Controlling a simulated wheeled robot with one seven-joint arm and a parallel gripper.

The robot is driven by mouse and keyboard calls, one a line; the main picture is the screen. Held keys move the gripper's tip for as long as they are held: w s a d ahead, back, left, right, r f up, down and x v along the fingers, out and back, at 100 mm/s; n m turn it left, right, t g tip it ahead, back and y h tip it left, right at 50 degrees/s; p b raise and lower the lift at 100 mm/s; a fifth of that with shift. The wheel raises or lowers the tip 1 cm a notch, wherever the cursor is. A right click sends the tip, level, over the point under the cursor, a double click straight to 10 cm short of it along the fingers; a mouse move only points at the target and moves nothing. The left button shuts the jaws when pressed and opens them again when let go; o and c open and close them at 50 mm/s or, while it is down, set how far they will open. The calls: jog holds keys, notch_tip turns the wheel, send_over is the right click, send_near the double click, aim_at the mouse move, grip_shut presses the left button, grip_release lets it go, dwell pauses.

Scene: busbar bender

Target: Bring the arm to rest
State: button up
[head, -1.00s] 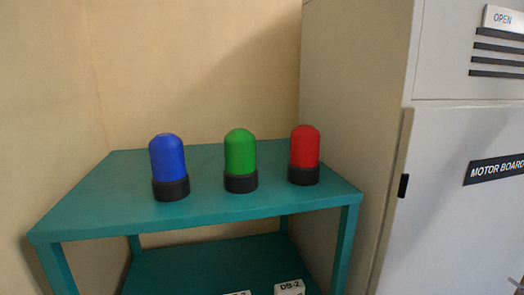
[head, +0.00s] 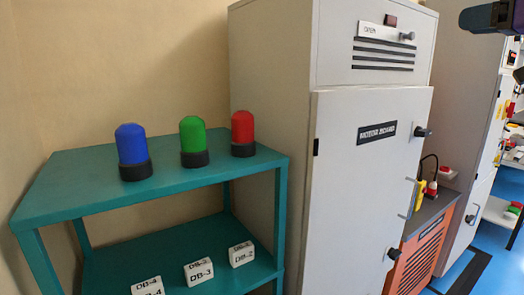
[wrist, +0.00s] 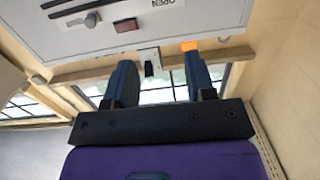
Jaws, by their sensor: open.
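My gripper (wrist: 158,88) shows in the wrist view with its two dark fingers spread apart and nothing between them. It is open and empty. Beyond the fingers are a window and part of a grey cabinet front, seen tilted. In the head view, a dark part of my arm shows at the top right corner; the fingers cannot be made out there.
A teal shelf (head: 75,195) holds blue (head: 132,150), green (head: 193,140) and red (head: 243,133) beacons on top, with labelled white blocks (head: 199,271) below. A tall grey cabinet (head: 365,200) stands right of it, then an orange unit (head: 420,255). Blue floor shows at far right.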

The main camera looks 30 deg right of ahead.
jog(key=w+a+f+g, duration=0.35)
jog(key=a+f, duration=0.45)
jog(key=a, duration=0.5)
jog(key=w+a+f+g, duration=0.2)
jog(key=a+f+g, duration=0.3)
jog(key=a+f, duration=0.6)
jog(key=s+a+f+m+g+h, duration=0.1)
jog(key=a+f+g, duration=0.2)
jog(key=a+f, duration=0.3)
notch_tip(320, 180, down, 3)
jog(key=shift+r+g+h, duration=0.1)
jog(key=shift+g+h, duration=0.25)
jog(key=shift+h, duration=0.05)
jog(key=shift+s, duration=0.1)
jog(key=shift+c, duration=0.2)
